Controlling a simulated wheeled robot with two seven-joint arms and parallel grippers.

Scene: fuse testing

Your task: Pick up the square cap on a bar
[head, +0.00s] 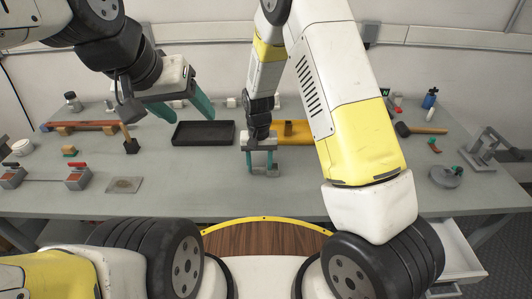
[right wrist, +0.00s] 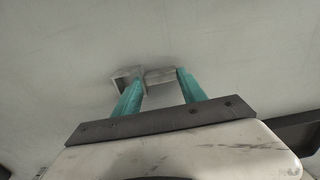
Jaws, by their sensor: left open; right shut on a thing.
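The square cap on a bar (right wrist: 160,75) is a small grey metal piece between my right fingertips in the right wrist view. A squarish end (right wrist: 126,76) shows to the left, partly behind the left finger. My right gripper (head: 261,166) points down at the middle of the table in the head view and is shut on this piece, which shows as a small grey shape (head: 259,173). I cannot tell whether it touches the table. My left gripper (head: 195,109) is open and empty, above the left part of the table.
A black tray (head: 204,142) lies left of my right gripper, and a yellow tray (head: 294,140) lies behind it. A grey square plate (head: 124,185) and red-and-grey clamps (head: 78,176) are at left. A hammer (head: 420,130) and round grey base (head: 446,177) are at right. The front middle is clear.

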